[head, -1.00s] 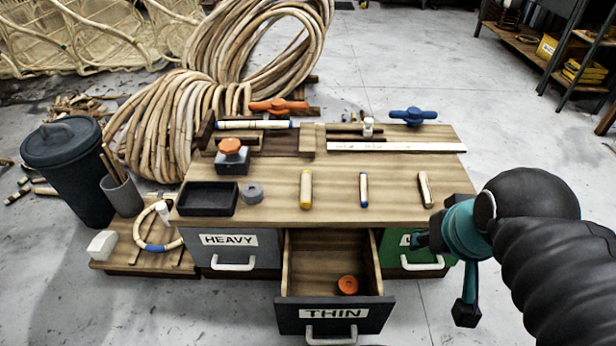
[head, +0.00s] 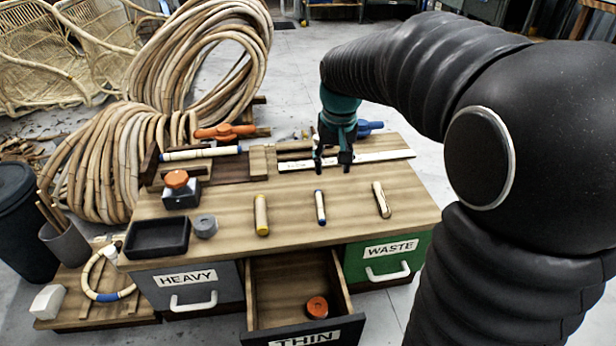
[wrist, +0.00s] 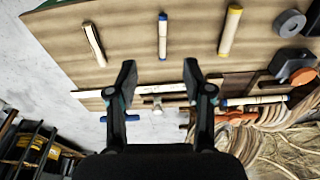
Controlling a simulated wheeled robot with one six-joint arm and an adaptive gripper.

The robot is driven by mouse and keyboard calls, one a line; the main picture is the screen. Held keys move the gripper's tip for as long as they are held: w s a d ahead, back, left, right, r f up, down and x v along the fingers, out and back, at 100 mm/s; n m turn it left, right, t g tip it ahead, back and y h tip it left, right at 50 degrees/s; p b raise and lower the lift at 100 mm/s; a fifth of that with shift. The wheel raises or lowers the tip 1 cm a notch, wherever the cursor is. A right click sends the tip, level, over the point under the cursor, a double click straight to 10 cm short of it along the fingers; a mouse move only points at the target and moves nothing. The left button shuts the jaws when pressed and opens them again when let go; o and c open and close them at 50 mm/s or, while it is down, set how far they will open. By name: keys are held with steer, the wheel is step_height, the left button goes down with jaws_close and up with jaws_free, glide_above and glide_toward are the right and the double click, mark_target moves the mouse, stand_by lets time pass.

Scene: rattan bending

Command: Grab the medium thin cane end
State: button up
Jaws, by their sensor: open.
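Three short cane pieces lie apart on the wooden bench top (head: 290,232). One has yellow ends (head: 261,215) and is the thickest. The middle one has blue ends (head: 320,207) and is slim. The right one is plain with darker ends (head: 381,199). My gripper (head: 332,160) is open and empty over the back of the bench, behind the blue-ended piece. In the wrist view its spread fingers (wrist: 160,72) point toward the blue-ended piece (wrist: 163,36), which lies beyond the tips, roughly centred between them.
The THIN drawer (head: 300,290) is pulled out with an orange roll inside. HEAVY (head: 185,280) and WASTE (head: 390,250) drawers are shut. A pale straight strip (head: 385,156), an orange-topped block (head: 180,190), a black tray (head: 158,238) and a grey ring (head: 205,226) sit on the bench.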

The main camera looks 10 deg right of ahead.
steer(key=g, duration=0.2)
glide_above(320, 206)
step_height(320, 206, down, 9)
step_height(320, 206, down, 14)
steer(key=shift+r+b, duration=0.2)
steer(key=shift+b, duration=0.65)
steer(key=c, duration=1)
